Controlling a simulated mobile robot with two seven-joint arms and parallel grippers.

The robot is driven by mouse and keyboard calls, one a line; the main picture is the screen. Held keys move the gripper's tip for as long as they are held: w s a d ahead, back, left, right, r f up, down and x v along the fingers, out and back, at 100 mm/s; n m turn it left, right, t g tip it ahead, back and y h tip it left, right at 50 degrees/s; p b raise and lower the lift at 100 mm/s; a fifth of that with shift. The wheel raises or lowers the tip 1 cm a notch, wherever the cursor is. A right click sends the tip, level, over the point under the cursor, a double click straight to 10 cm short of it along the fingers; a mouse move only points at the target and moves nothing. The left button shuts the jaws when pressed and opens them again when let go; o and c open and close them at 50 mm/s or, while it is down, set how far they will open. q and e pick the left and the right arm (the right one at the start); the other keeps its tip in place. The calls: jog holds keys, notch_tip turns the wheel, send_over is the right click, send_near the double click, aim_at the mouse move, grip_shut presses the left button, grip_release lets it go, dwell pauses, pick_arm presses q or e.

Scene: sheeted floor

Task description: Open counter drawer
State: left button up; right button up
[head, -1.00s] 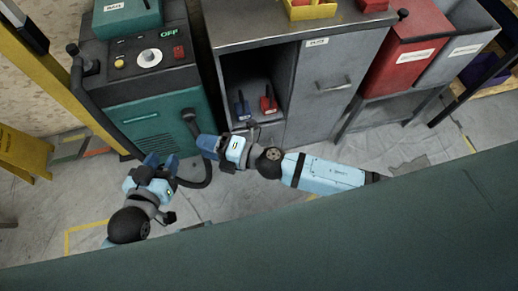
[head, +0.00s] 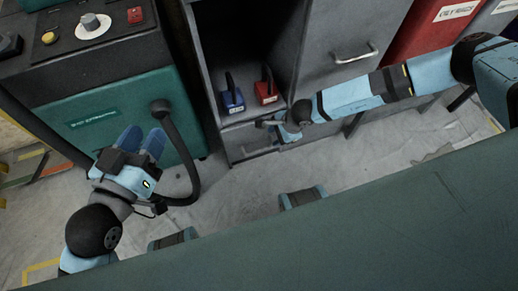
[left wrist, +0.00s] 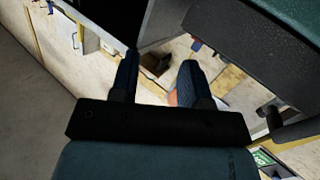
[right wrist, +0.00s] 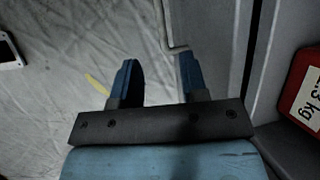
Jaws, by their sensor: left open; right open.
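The grey counter (head: 337,25) stands at the centre of the head view, with an open compartment above a low drawer (head: 245,141). The drawer front is partly hidden by my right gripper (head: 266,124); it looks shut. In the right wrist view my right gripper (right wrist: 157,80) is open, and a thin metal handle (right wrist: 168,30) ends close to its right finger, the bar lying between the finger lines. I cannot tell whether they touch. My left gripper (head: 142,141) is open and empty in front of the teal machine.
A blue weight (head: 232,98) and a red weight (head: 267,91) stand in the compartment. The teal machine (head: 105,120) with a black hose (head: 185,145) is at left. A red bin (head: 430,28) stands at right. Bare floor lies before the counter.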

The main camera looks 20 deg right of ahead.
aim_at(258, 151)
jog(key=b+x, duration=0.5)
jog(key=x, duration=0.6)
jog(key=shift+a+f+b, duration=0.1)
jog(key=shift+f+b, duration=0.15)
jog(key=shift+b, duration=0.05)
jog(key=shift+w+a+f, duration=0.1)
jog(key=shift+a+f, duration=0.15)
jog(key=shift+f, duration=0.2)
pick_arm(q)
jog(key=w+a+m+t, duration=0.1)
jog(key=m, duration=0.1)
jog(key=w+m+h, duration=0.1)
jog(key=w+m, duration=0.1)
jog(key=shift+a+r+t, duration=0.1)
jog(key=shift+a+t, duration=0.3)
pick_arm(e)
grip_shut()
